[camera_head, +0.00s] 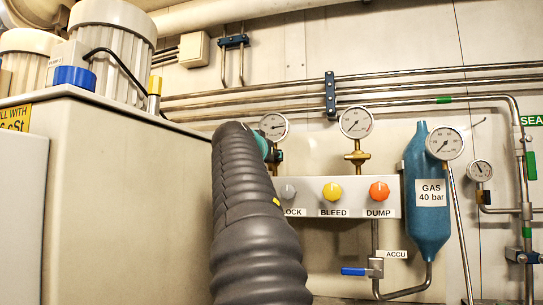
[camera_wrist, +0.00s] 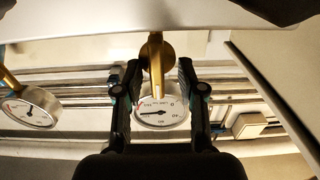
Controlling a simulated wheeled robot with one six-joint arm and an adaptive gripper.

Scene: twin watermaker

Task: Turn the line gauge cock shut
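A round white dial gauge (camera_head: 272,126) stands at the left end of the panel, partly behind my arm. In the wrist view, which is upside down, the same gauge (camera_wrist: 160,112) lies beyond my fingers. A brass cock (camera_wrist: 157,62) with a narrow brass bar sits on its stem. My gripper (camera_wrist: 157,75) has one finger on each side of the bar, with a gap visible on both sides, so it is open and not closed on it. In the head view my arm hides the gripper tips and most of the cock. I cannot read a line gauge label.
A second gauge (camera_head: 356,122) on a brass stem stands to the right. Below are grey, yellow (camera_head: 331,191) and orange (camera_head: 379,191) knobs on a white panel (camera_head: 356,205). A blue gas bottle (camera_head: 427,235) hangs at right. A large cabinet (camera_head: 130,200) stands close left of my arm.

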